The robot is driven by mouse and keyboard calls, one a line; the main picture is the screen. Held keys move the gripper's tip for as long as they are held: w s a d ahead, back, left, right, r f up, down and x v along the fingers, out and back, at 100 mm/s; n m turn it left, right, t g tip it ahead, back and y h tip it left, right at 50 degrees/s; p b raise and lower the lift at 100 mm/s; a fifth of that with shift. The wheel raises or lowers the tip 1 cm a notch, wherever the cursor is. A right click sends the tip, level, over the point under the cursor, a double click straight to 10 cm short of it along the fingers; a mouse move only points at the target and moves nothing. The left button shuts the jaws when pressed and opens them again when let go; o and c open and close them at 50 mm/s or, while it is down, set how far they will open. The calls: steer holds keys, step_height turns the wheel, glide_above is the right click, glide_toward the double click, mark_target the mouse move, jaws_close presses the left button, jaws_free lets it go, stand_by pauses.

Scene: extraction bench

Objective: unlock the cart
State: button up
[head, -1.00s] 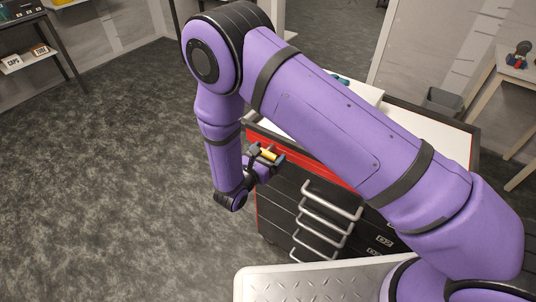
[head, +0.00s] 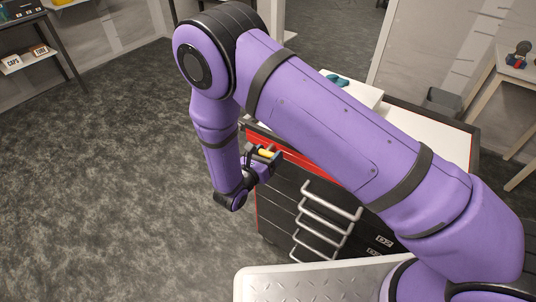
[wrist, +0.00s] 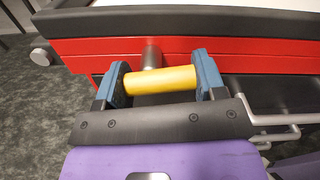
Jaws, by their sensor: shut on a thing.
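The cart (head: 283,193) is a black drawer cabinet with a red upper band and a white top, below my arm in the head view. A yellow bar (wrist: 160,80) lies crosswise in front of the red band (wrist: 240,55) in the wrist view. A short grey stem (wrist: 151,55) shows between the bar and the band, so they look like one T-shaped handle. My gripper (wrist: 160,82) is shut on the yellow bar, a blue fingertip at each end. In the head view my gripper (head: 265,154) is at the cart's left front corner, with the yellow bar between its fingers.
Several silver drawer handles (head: 325,213) stick out below and right of my gripper. A round grey knob (wrist: 42,56) shows at the cart's left in the wrist view. A teal object (head: 338,80) lies on the cart's top. Open grey floor (head: 110,190) lies to the left.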

steer(key=n, duration=0.3)
steer(key=shift+a+r+n, duration=0.1)
steer(key=shift+r+n, duration=0.05)
steer(key=shift+n, duration=0.25)
steer(key=n, duration=0.4)
steer(key=shift+w+a+r+n, duration=0.1)
steer(key=shift+r+n, duration=0.05)
steer(key=shift+n, duration=0.15)
steer(key=n, duration=0.3)
steer(key=shift+a, duration=0.1)
steer(key=shift+w+a+n, duration=0.1)
steer(key=shift+w+n, duration=0.05)
steer(key=shift+n, duration=2.05)
steer(key=o, duration=0.9)
steer(key=shift+r, duration=0.1)
steer(key=v, duration=1)
steer(key=shift+s+a, duration=0.3)
